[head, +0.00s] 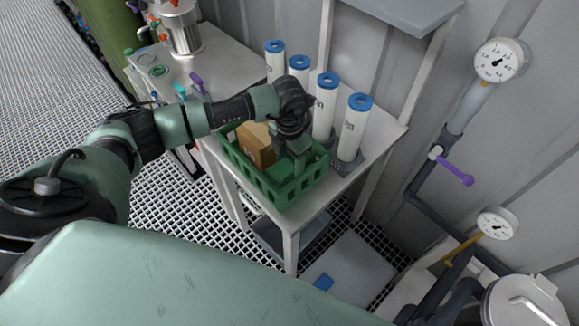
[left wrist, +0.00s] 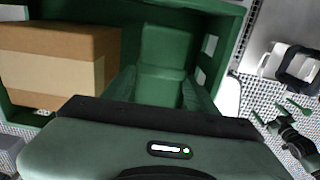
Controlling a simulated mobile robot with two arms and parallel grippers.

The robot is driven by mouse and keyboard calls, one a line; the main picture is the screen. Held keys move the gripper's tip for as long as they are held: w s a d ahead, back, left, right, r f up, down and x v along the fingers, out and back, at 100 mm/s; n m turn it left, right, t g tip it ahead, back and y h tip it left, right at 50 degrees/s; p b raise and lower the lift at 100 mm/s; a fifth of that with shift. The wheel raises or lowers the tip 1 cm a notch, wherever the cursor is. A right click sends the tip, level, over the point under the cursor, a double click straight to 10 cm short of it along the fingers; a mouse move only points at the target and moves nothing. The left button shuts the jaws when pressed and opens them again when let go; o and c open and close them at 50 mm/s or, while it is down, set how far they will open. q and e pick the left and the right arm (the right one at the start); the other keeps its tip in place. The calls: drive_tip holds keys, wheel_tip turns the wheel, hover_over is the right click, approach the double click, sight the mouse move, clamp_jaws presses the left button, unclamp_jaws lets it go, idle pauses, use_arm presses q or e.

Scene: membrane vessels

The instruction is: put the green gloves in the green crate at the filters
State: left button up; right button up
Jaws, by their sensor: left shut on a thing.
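The green crate (head: 276,191) stands on the white table beside the filters, with its open top up. My left gripper (head: 297,166) is lowered into the crate. It is shut on a green thing, taken to be the green gloves (left wrist: 162,50); in the left wrist view it shows between the fingers, inside the crate walls. Its underside is hidden, so I cannot tell whether it touches the crate floor. A brown cardboard box (head: 256,145) is also in the crate, left of the gripper; it shows at the left in the left wrist view (left wrist: 58,68). My right gripper does not show.
Several white filters with blue caps (head: 325,105) stand close behind the crate. A steel vessel (head: 182,27) and coloured valve handles are at the back left. Gauges (head: 501,60) and pipes line the right wall. A blue thing (head: 323,282) lies below on a grey plate.

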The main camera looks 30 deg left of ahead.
sight(289, 163)
use_arm(q)
wheel_tip(289, 163, down, 4)
drive_tip(key=shift+f+p, duration=0.1)
drive_tip(key=shift+p, duration=0.35)
drive_tip(key=shift+f, duration=0.45)
drive_tip(key=shift+f, duration=0.1)
drive_tip(key=o, duration=1.1)
drive_tip(key=shift+f, duration=0.1)
drive_tip(key=shift+o, duration=0.6)
